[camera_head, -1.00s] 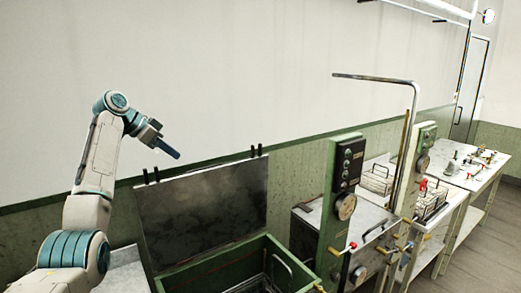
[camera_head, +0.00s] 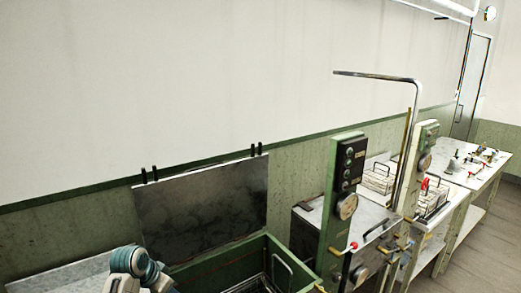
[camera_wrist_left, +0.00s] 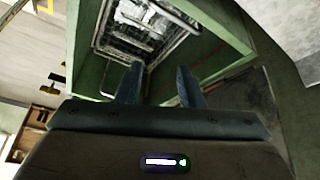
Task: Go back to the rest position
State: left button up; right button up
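My left arm (camera_head: 135,262) shows only as a white and teal joint at the bottom edge of the head view, left of the green basin. Its gripper is below that picture. In the left wrist view my left gripper (camera_wrist_left: 160,82) has its two dark fingers apart, with nothing held between them. Beyond the fingers is the green basin (camera_wrist_left: 205,70) with a metal rack (camera_wrist_left: 148,30) inside. My right gripper is in neither view.
The green basin (camera_head: 215,262) has its grey lid (camera_head: 205,208) raised against the wall. A green control post (camera_head: 340,190) and a bent pipe (camera_head: 415,120) stand to its right. A table with small parts (camera_head: 470,165) is farther right.

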pick_arm(q)
jog(key=s+f+n+y, duration=0.1)
jog(key=s+f, duration=0.3)
jog(key=s, duration=0.6)
jog(key=s+f+n+y, duration=0.1)
jog(key=s+f, duration=0.4)
jog(key=s, duration=0.5)
jog(key=s+r+n+y, duration=0.2)
jog(key=s+n, duration=0.1)
jog(key=s, duration=1.6)
jog(key=a+f+g+b, duration=0.25)
jog(key=f+b, duration=0.55)
jog(key=f, duration=2.8)
jog(key=s+f+b, duration=0.2)
jog(key=s+f, duration=0.4)
jog(key=f, duration=0.3)
jog(key=s+a+f+b, duration=0.1)
jog(key=s+f+b, duration=0.1)
jog(key=s+f, duration=0.4)
jog(key=s+a+f+b, duration=0.1)
jog(key=s+f, duration=0.5)
jog(key=f, duration=0.6)
jog(key=shift+s+a+f+b, duration=0.15)
jog(key=shift+f+b, duration=0.25)
jog(key=shift+b, duration=0.45)
jog(key=shift+g, duration=0.25)
